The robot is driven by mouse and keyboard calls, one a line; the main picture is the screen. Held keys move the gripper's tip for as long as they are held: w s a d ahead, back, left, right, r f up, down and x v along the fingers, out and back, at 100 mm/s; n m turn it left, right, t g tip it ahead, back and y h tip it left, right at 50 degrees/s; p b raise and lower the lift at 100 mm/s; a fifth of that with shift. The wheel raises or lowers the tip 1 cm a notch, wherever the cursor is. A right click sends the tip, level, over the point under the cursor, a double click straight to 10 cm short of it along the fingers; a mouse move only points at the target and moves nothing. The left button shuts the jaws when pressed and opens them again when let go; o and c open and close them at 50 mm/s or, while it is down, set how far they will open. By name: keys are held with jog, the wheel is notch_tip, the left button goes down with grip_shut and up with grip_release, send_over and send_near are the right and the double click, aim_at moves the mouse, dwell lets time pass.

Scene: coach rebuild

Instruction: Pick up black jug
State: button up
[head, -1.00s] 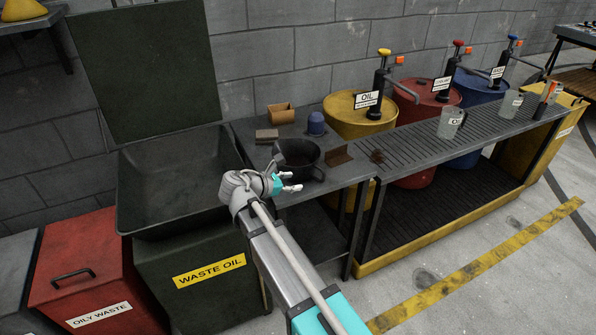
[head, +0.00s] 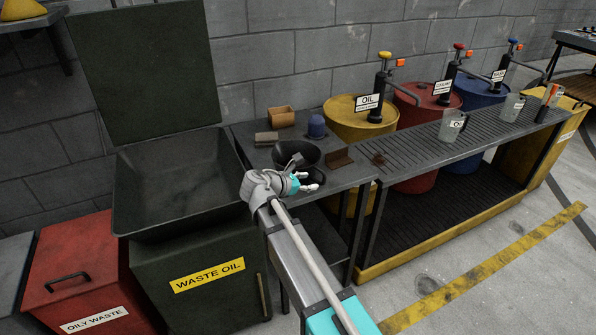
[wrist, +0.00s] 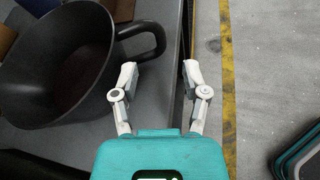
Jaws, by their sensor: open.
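The black jug (head: 297,151) stands on the left grey table, its open mouth up. In the wrist view the jug (wrist: 55,70) fills the upper left, with its loop handle (wrist: 160,38) pointing right. My gripper (head: 308,181) is at the table's front side, just in front of the jug. In the wrist view my gripper (wrist: 159,72) is open and empty. The handle lies just beyond the fingertips, more in line with the left finger. I cannot tell whether that finger touches it.
An orange-brown box (head: 281,116), a blue cup (head: 316,126) and a rusty angle piece (head: 339,158) stand near the jug. The open waste oil bin (head: 170,205) is left of the table.

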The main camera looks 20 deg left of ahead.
aim_at(323, 180)
jog(key=shift+x, duration=1.1)
jog(key=shift+b, duration=0.3)
jog(key=b+x, duration=0.1)
jog(key=x, duration=0.2)
jog(key=shift+w+f, duration=0.15)
jog(key=shift+f, duration=0.1)
jog(key=shift+b+x, duration=0.45)
jog(key=shift+x, duration=0.4)
jog(key=shift+d+r, duration=0.1)
jog(key=shift+r, duration=0.05)
grip_shut()
